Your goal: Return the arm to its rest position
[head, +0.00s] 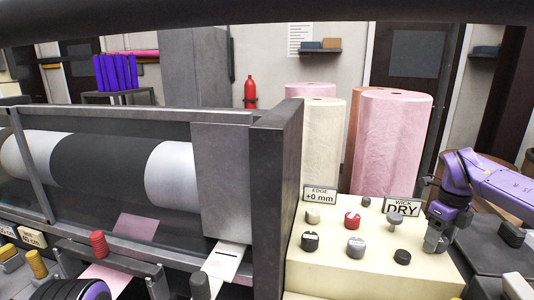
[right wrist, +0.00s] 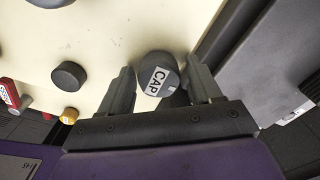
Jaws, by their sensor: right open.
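My right gripper (head: 437,240) is at the right edge of the cream control panel (head: 335,272), its arm coming in from the right. In the right wrist view its two dark fingers (right wrist: 160,72) stand apart. A dark round piece with a white "CAP" label (right wrist: 158,76) shows between them; I see a gap to each finger, and cannot tell its depth.
The panel carries several knobs, among them a red one (head: 352,220), a grey one (head: 356,247) and a black one (head: 402,256). Pink rolls (head: 392,140) stand behind.

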